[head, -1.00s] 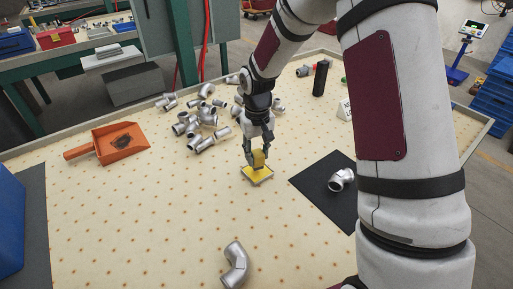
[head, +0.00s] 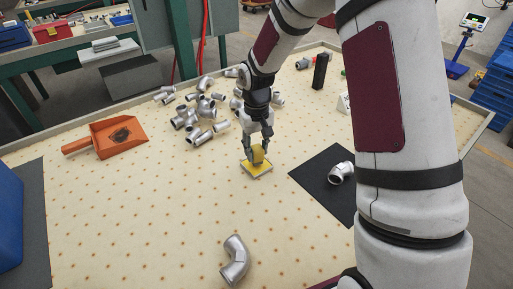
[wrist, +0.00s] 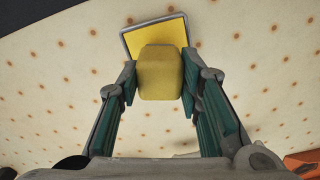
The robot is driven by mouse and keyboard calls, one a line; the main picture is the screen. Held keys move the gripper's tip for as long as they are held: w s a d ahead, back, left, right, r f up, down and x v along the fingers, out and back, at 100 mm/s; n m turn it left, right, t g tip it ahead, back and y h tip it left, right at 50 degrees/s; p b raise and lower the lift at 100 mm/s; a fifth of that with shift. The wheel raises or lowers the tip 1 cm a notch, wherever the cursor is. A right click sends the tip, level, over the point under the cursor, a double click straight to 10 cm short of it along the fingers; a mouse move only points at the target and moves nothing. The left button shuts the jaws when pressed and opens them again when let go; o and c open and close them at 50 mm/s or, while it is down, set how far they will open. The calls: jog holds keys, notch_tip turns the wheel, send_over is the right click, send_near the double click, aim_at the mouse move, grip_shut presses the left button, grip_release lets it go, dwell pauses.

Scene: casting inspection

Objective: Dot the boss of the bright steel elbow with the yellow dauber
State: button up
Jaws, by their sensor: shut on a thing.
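The yellow dauber (head: 257,155) is a block held upright between the fingers of my gripper (head: 257,150). In the wrist view the fingers (wrist: 160,85) close on both sides of the dauber (wrist: 160,72). Below it lies a yellow pad in a shallow metal tray (head: 256,171); I cannot tell whether the dauber touches it. A bright steel elbow (head: 341,173) lies on the black mat (head: 316,188), right of my gripper. Another elbow (head: 235,261), greyer, lies near the front of the table. I cannot make out a boss clearly on either.
A pile of metal fittings (head: 203,112) lies behind and left of my gripper. A black upright object (head: 320,71) stands at the back right. The middle front is mostly clear.

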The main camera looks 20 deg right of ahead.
aim_at(257, 148)
jog(key=shift+f, duration=0.5)
dwell(1.2)
jog(key=shift+r+p, duration=1.65)
jog(key=shift+r, duration=1.9)
